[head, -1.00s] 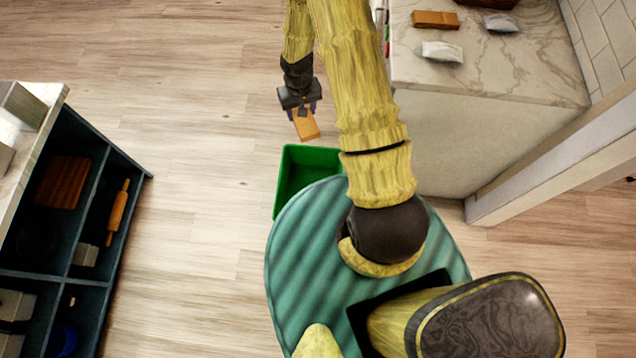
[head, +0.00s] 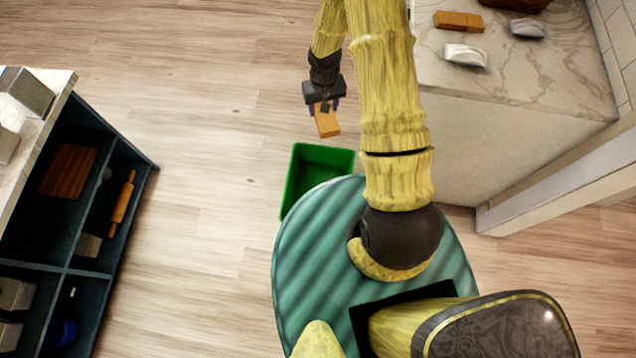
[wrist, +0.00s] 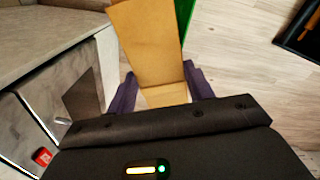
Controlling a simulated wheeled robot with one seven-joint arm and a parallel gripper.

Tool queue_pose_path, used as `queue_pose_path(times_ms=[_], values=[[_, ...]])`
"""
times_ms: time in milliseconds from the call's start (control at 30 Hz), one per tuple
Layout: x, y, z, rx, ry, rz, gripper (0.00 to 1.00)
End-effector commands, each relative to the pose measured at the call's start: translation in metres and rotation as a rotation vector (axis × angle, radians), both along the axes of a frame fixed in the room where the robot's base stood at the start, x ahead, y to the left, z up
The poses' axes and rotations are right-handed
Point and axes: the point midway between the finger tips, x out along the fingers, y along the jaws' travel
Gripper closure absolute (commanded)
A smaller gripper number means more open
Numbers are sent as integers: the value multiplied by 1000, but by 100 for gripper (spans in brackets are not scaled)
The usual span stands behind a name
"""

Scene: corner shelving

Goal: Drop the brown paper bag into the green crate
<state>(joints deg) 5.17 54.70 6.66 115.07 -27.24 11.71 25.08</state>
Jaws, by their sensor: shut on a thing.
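My gripper (head: 324,104) is shut on the brown paper bag (head: 327,122) and holds it in the air. The bag also shows between the purple fingers in the wrist view (wrist: 148,45), tilted and reaching up out of the frame. The green crate (head: 297,185) is on the floor in front of my base, which hides part of it. In the head view the bag is just beyond the crate's far rim, not over its opening. A strip of the crate shows behind the bag in the wrist view (wrist: 185,15).
A marble counter (head: 530,75) on the right bears a brown block-like item (head: 459,21) and white packets (head: 466,55). A dark shelf unit (head: 135,155) on the left holds a rolling pin (head: 122,204) and a board (head: 68,172). The floor between is clear.

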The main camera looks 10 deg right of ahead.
Motion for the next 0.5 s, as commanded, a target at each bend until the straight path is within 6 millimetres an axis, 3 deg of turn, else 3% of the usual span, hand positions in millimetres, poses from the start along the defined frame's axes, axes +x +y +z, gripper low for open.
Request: queue_pose_path(times_ms=[33, 500], values=[[0, 0, -21, 1, 1, 1, 70], [-1, 1, -118, 5, 5, 26, 70]])
